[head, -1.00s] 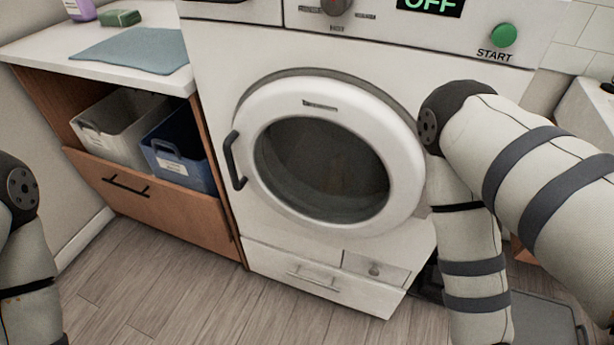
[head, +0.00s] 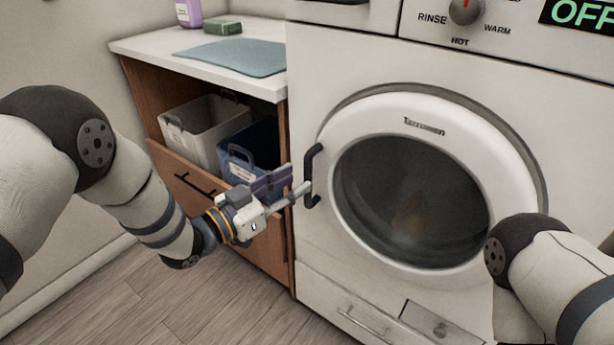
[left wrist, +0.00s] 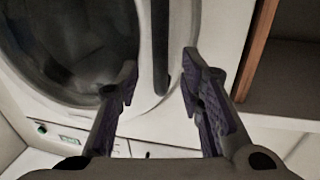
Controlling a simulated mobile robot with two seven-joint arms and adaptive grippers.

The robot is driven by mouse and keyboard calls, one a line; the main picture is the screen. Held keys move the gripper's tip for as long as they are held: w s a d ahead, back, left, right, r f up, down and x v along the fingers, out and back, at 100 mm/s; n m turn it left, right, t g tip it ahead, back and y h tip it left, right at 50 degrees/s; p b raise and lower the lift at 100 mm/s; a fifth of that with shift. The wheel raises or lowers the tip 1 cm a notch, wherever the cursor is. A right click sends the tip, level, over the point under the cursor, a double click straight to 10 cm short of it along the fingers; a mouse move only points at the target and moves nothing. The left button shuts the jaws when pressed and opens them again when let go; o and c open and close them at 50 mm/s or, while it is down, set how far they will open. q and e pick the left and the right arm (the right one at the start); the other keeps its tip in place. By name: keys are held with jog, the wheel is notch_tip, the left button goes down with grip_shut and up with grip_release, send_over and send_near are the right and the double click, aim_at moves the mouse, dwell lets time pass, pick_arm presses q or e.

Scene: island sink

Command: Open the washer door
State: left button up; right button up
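The washer door (head: 505,165) is a round white door with a dark glass window, and it looks shut on the front of the washer (head: 565,125). Its dark curved handle (head: 311,176) is on the door's left side. My left gripper (head: 288,184) is open, with its fingertips close to the handle from the left. In the left wrist view the handle (left wrist: 160,45) lies between the two open fingers of the gripper (left wrist: 160,80); I cannot tell whether they touch it. My right gripper is out of view; only part of my right arm shows at the lower right.
A wooden cabinet (head: 268,235) stands left of the washer, its front tilted out with a grey bin (head: 200,130) and a blue bin (head: 240,160) inside. The counter (head: 140,47) holds a blue cloth (head: 230,56). A small washer drawer (head: 350,310) is below the door.

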aim_at(305, 177)
pick_arm(q)
jog(key=x, duration=0.5)
jog(key=shift+f, duration=0.1)
jog(key=shift+c, duration=0.6)
grip_shut()
jog(key=shift+a, duration=0.1)
